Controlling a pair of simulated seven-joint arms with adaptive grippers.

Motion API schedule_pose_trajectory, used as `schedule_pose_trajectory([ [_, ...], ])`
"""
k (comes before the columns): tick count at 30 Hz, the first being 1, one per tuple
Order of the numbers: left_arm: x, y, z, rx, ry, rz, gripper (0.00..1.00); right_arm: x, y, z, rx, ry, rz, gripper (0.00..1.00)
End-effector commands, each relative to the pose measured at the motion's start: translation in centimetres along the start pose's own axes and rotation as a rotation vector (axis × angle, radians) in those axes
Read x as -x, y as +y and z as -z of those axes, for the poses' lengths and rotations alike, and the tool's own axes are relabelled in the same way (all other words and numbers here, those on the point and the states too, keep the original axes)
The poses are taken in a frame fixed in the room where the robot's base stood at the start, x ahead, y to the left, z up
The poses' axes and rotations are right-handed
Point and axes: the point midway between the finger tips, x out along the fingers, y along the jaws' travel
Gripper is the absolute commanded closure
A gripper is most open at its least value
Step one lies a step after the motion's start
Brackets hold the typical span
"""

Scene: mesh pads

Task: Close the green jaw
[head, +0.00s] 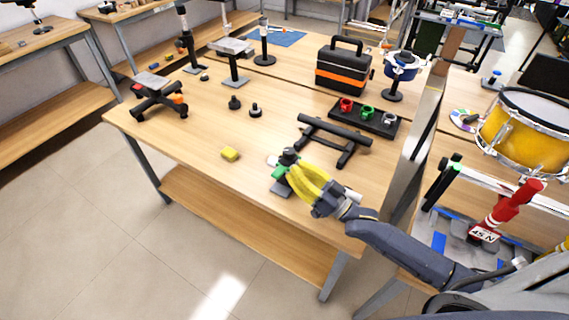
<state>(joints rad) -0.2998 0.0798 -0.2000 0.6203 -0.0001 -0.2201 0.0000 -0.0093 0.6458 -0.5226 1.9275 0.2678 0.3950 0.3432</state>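The green jaw (278,172) shows as a small green piece at the near right part of the wooden table, with a dark grey base (281,189) below it. A black knob-like part (289,155) stands just behind it. My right gripper (291,170), with yellow fingers, reaches in from the lower right. Its fingertips are at the green jaw and hide part of it. I cannot tell whether they touch it or how far apart the fingers are. My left gripper is not in view.
A black stand (334,138) is close behind the gripper. A tray (364,118) with red, green and grey pieces and an orange-black toolbox (343,68) sit farther back. The table's left front is clear.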

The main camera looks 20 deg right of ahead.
Motion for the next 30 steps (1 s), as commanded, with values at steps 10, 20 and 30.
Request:
schedule_pose_trajectory([
  [10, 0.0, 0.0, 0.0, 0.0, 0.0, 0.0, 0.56, 4.3, 0.2, 0.0, 0.0, -0.001, 0.0, 1.0],
  [20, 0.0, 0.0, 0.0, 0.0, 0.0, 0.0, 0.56, 3.4, 1.0, 1.8, 0.026, -0.089, -0.004, 1.0],
  [30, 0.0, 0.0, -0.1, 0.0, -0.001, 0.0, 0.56, 1.6, 1.0, 5.0, 0.089, -0.394, -0.004, 1.0],
])
